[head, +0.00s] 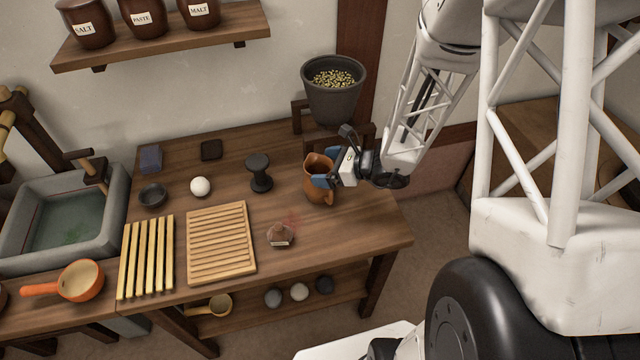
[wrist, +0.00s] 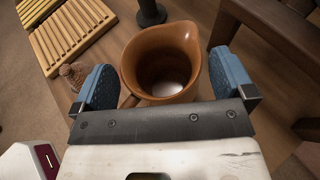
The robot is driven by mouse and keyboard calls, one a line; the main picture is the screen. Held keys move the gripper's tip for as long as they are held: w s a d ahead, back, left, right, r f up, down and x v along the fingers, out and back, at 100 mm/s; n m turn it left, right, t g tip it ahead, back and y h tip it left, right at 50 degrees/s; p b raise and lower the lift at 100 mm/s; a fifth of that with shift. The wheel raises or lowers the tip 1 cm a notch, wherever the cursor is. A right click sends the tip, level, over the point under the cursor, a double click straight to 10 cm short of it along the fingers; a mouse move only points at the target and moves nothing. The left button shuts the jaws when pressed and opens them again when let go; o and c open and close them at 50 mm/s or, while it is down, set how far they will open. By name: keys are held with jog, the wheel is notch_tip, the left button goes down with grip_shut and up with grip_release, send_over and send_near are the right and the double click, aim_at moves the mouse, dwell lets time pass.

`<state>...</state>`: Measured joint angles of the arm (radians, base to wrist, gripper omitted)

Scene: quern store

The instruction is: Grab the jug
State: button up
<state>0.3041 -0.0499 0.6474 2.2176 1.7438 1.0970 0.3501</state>
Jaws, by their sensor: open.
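The jug (head: 318,172) is brown clay with a spout and a handle, and it stands upright on the wooden table's right side. In the wrist view the jug (wrist: 160,62) shows from above, with something pale at its bottom. My gripper (head: 328,180) is at the jug, coming from the right. In the wrist view its two blue finger pads (wrist: 165,82) are spread, one on each side of the jug, with a visible gap on the left. I cannot tell whether the right pad touches.
A dark pestle-like stand (head: 259,172) is left of the jug. A slatted board (head: 221,243) and a slatted rack (head: 146,257) lie further left. A grey pot of grain (head: 333,100) sits on a wooden stand behind.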

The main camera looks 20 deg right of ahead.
jog(key=shift+x, duration=0.85)
jog(key=c, duration=1.2)
jog(key=shift+r, duration=0.1)
jog(key=shift+c, duration=0.2)
